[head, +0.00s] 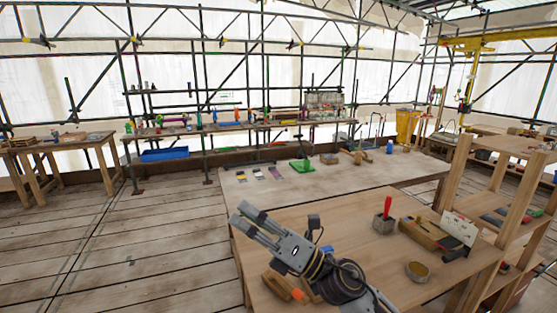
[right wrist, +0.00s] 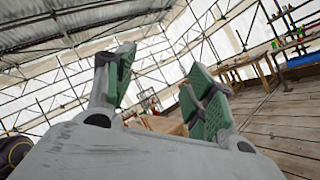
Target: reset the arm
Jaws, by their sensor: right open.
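My right gripper (head: 250,223) is raised above the left part of the near wooden table (head: 345,220) in the head view. Its fingers point up and to the left, spread apart with nothing between them. In the right wrist view the two green-padded fingers (right wrist: 160,90) stand apart and empty. My left gripper is in neither view.
On the near table stand a grey block with a red handle (head: 384,215), a wooden tool tray (head: 425,232) and a round tin (head: 417,271). A wooden shelf rack (head: 454,172) rises at the right. A long bench (head: 240,127) runs behind. The plank floor at left is clear.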

